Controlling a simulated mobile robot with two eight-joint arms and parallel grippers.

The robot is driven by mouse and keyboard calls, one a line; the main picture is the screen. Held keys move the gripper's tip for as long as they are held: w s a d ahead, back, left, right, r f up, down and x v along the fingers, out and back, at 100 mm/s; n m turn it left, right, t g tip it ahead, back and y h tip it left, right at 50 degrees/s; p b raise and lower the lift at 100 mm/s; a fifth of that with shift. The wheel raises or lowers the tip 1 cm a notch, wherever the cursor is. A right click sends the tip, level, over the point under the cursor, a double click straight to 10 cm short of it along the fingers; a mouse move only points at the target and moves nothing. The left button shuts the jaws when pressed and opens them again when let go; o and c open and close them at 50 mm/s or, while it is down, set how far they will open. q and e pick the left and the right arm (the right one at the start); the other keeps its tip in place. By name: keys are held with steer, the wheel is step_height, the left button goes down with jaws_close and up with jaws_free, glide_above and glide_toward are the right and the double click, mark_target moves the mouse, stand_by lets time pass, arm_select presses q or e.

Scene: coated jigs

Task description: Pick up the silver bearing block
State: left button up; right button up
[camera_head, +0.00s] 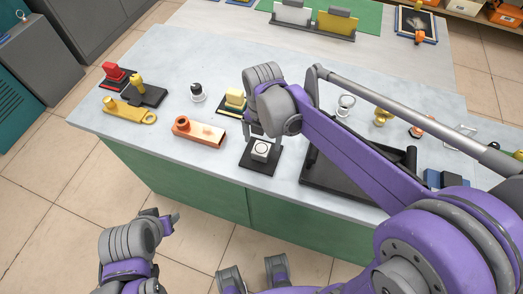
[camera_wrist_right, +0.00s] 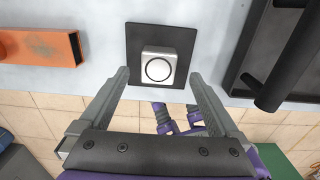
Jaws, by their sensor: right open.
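The silver bearing block (camera_head: 261,149) is a small square block with a dark ring on its top face. It sits on a black square plate (camera_head: 258,167) near the front edge of the table. In the right wrist view the block (camera_wrist_right: 158,68) is centred just ahead of the two fingertips, on its black plate (camera_wrist_right: 135,35). My right gripper (camera_wrist_right: 158,77) is open and empty, its fingers pointing at the block from either side. In the head view my right gripper (camera_head: 264,131) is over the block's far side. My left gripper (camera_head: 170,219) is low, in front of the table; its jaws are unclear.
An orange channel-shaped part (camera_head: 199,131) lies left of the block. A black tray (camera_head: 318,180) stands close on its right, with a dark bar in it. A yellow block (camera_head: 235,97) is behind. A yellow link part (camera_head: 128,111) lies farther left.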

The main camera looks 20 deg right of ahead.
mark_target(261, 148)
step_height(261, 148, down, 5)
steer(key=shift+a+r, duration=0.15)
jaws_close()
stand_by(0.5)
